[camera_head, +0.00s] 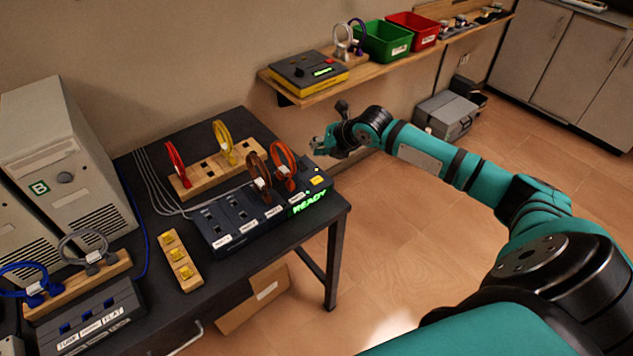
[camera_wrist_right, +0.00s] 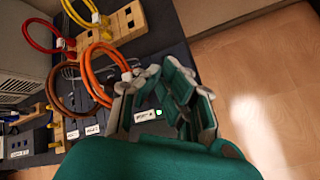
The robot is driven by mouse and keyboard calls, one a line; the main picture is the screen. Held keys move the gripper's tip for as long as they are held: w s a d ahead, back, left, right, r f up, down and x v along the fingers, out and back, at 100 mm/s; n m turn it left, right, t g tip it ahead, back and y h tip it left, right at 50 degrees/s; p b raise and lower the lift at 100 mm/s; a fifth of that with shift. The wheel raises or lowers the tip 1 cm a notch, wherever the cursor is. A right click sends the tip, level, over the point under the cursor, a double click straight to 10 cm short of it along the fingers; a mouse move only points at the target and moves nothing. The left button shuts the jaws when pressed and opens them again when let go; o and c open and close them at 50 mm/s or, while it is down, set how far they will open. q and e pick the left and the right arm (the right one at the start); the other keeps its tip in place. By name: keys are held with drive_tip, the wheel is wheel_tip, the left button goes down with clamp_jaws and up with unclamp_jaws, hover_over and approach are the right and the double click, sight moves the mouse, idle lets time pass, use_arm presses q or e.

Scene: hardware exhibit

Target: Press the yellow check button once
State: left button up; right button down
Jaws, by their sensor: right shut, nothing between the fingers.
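The yellow check button (camera_head: 318,181) is at the right end of the dark panel (camera_head: 228,240), above the lit green READY display (camera_head: 310,201). My right gripper (camera_head: 319,146) is shut and empty. In the head view it hangs near the table's back right corner, above and beyond the button and apart from it. In the wrist view the right gripper (camera_wrist_right: 165,92) covers part of the panel's right end, and I cannot make out the yellow button there. My left gripper is not in view.
Orange (camera_head: 284,165) and brown (camera_head: 258,176) cable loops stand upright on the panel, close to the button. A wooden holder (camera_head: 212,174) with red and yellow loops is behind. A shelf (camera_head: 340,82) with a yellow-edged box is at the back. Open floor lies right of the table.

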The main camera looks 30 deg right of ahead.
drive_tip(key=b, duration=0.5)
hover_over(319, 178)
wheel_tip(319, 178, down, 6)
drive_tip(key=shift+r, duration=0.2)
drive_tip(key=shift+f, duration=0.95)
drive_tip(key=shift+f+b, duration=0.2)
drive_tip(key=shift+b, duration=0.1)
drive_tip(key=shift+f, duration=0.25)
drive_tip(key=shift+f, duration=0.5)
idle(0.4)
drive_tip(key=shift+r, duration=0.1)
drive_tip(key=shift+r+p, duration=0.65)
drive_tip(key=shift+r, duration=0.15)
